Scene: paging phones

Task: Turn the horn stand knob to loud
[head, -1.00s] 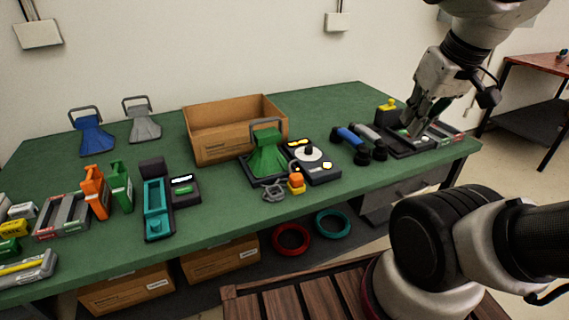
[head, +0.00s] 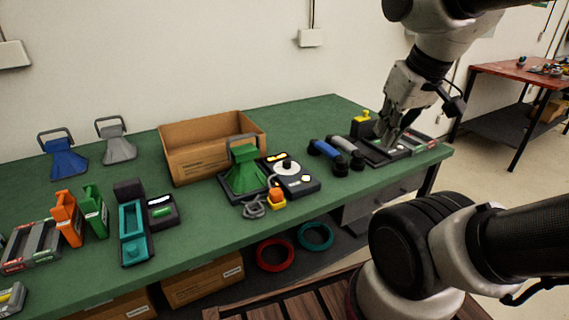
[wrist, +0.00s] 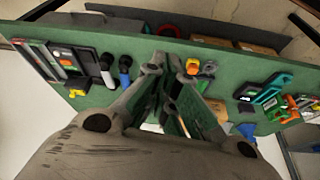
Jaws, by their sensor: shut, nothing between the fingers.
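The horn stand is a dark base holding a green horn (head: 245,170) with a grey handle, in the middle of the table in the head view. Beside it on the right is a dark panel with a white dial and a black knob (head: 287,164). Small lit labels sit at the dial's back and front right; I cannot read them. My gripper (head: 385,137) is shut and empty, well to the right of the knob, above the dark tray at the table's right end. In the wrist view my fingers (wrist: 168,62) point over the table; the knob is not clear there.
An orange button on a yellow base (head: 276,198) and a grey cable lie before the horn. A cardboard box (head: 212,148) stands behind it. Blue and grey handsets (head: 325,149) lie between the panel and my gripper. A dark tray (head: 385,152) is under my gripper.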

